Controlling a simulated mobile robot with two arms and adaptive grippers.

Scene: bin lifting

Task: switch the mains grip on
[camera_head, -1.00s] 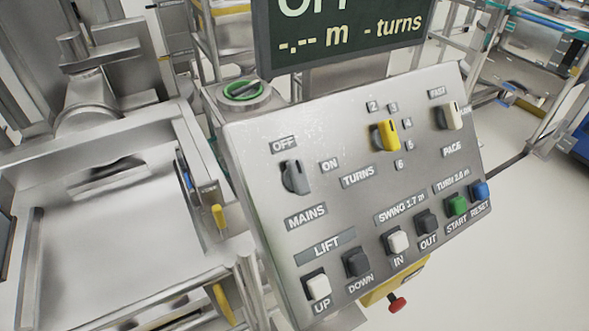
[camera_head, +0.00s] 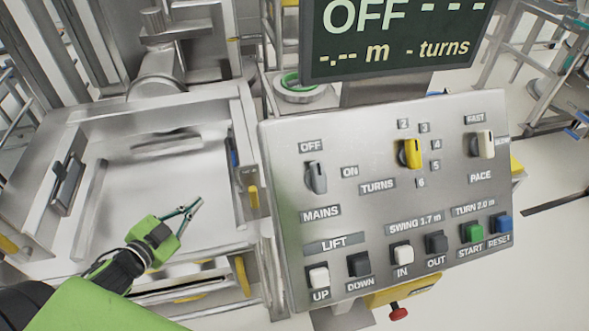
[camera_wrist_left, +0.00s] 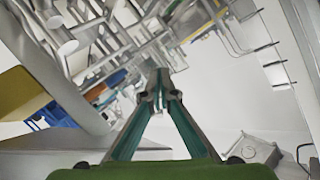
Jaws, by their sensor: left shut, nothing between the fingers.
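The mains grip (camera_head: 316,178) is a grey rotary knob at the upper left of the sloped control panel (camera_head: 350,215). It stands close to upright, its upper end towards the OFF label (camera_head: 311,147); the ON label (camera_head: 350,171) is to its right. The MAINS label (camera_head: 320,212) is below it. My left gripper (camera_head: 193,208) is left of the panel, apart from the knob. Its fingers meet at the tips with nothing between them; they also show shut in the left wrist view (camera_wrist_left: 160,92). The knob cannot be made out in the left wrist view. My right gripper is not in view.
A dark display (camera_head: 395,40) above the panel reads OFF with dashes. The yellow turns knob (camera_head: 411,153), the pale pace knob (camera_head: 483,144) and several push buttons share the panel. A metal frame (camera_head: 243,150) stands left of the panel. A red knob (camera_head: 398,313) sits below it.

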